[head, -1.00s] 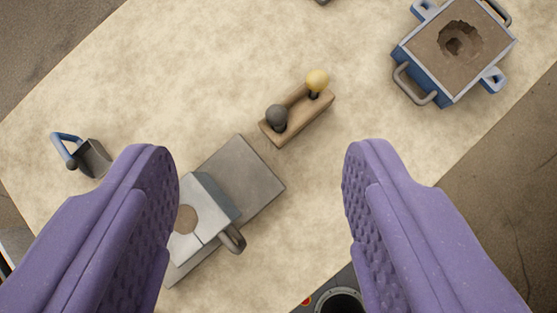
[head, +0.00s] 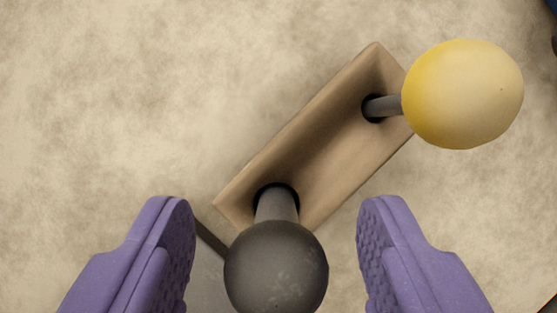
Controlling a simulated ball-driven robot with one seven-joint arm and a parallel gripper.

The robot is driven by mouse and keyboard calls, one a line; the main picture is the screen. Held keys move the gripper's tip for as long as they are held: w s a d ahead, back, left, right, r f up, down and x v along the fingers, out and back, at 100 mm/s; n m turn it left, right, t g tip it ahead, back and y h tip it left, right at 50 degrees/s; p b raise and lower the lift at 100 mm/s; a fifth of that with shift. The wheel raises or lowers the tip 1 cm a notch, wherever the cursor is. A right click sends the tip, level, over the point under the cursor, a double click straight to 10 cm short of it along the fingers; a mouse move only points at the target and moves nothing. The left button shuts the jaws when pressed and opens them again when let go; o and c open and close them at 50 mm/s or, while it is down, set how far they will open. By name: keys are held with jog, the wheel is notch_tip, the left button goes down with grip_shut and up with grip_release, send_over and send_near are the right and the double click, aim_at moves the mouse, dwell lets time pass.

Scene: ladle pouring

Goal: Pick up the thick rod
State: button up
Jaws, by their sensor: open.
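A wooden rod holder (head: 318,150) lies slantwise in the middle of the head view, with two rods standing in its holes. The thicker rod has a dark grey ball top (head: 276,268) and a grey shaft (head: 277,205) in the near-left hole. The thinner rod has a yellow ball top (head: 463,94) and a thin grey shaft (head: 384,107) in the far-right hole. My gripper (head: 277,235) is open, with one purple finger on each side of the dark ball. Gaps show between the ball and both fingers. The lower parts of the rods are hidden in the holder.
A pale mottled table top (head: 120,100) surrounds the holder and is clear at the left and top. The corner of a grey plate (head: 207,275) shows beside the left finger. A dark blue thing is cut off at the top right corner.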

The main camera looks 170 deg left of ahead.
jog(key=shift+w+f, duration=0.1)
jog(key=shift+f, duration=0.2)
jog(key=shift+r, duration=0.1)
grip_shut()
